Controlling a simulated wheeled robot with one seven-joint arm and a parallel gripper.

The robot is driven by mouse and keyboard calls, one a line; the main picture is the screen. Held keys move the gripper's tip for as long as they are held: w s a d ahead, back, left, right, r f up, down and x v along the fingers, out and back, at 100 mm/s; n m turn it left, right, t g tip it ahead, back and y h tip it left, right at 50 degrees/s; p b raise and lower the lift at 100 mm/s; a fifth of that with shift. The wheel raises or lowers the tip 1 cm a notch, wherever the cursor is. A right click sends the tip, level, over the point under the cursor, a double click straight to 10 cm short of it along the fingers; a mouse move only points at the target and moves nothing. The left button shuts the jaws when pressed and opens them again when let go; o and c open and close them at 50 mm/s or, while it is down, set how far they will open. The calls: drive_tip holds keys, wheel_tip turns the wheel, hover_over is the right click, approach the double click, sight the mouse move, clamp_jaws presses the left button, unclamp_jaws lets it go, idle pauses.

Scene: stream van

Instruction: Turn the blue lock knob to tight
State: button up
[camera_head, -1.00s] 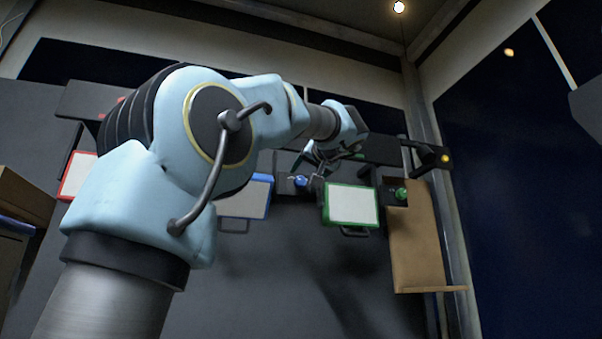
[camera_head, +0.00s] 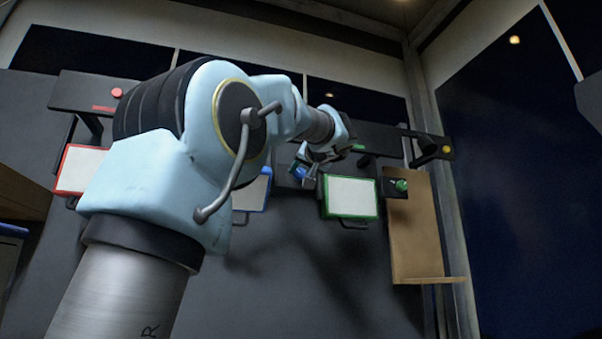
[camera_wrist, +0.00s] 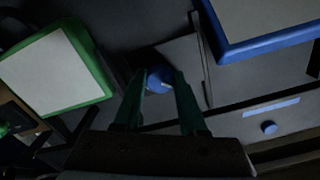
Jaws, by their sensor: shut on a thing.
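The blue lock knob (camera_wrist: 159,79) sits on a dark bracket plate (camera_wrist: 193,62) in the wrist view. It also shows small in the head view (camera_head: 299,171), partly hidden by my wrist. My gripper (camera_wrist: 160,84) has its two fingers on either side of the knob and is shut on it. In the head view my gripper (camera_head: 306,173) is at the knob, between the blue-framed panel (camera_head: 252,190) and the green-framed panel (camera_head: 350,197). The knob's markings and exact turn angle cannot be made out.
The green knob (camera_head: 401,185) is right of the green-framed panel. A red-framed panel (camera_head: 80,170) is at left, under a shelf with a red button (camera_head: 117,92). A yellow button (camera_head: 446,149) is at right above a brown board (camera_head: 414,230). A small blue button (camera_wrist: 269,127) shows in the wrist view.

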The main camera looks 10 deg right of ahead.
clamp_jaws()
drive_tip(key=shift+m, duration=0.3)
drive_tip(key=m+b, duration=0.1)
drive_tip(key=m, duration=0.1)
drive_tip(key=shift+m, duration=0.3)
drive_tip(key=m+b, duration=0.1)
drive_tip(key=m, duration=0.2)
drive_tip(key=shift+m, duration=0.3)
drive_tip(key=m, duration=0.6)
drive_tip(key=shift+p, duration=0.3)
drive_tip(key=m+p, duration=0.1)
drive_tip(key=m, duration=0.4)
drive_tip(key=shift+d, duration=0.1)
drive_tip(key=shift+f+m, duration=0.1)
drive_tip(key=shift+m, duration=0.2)
drive_tip(key=o, duration=0.6)
unclamp_jaws()
drive_tip(key=shift+o, duration=0.2)
drive_tip(key=shift+s, duration=0.1)
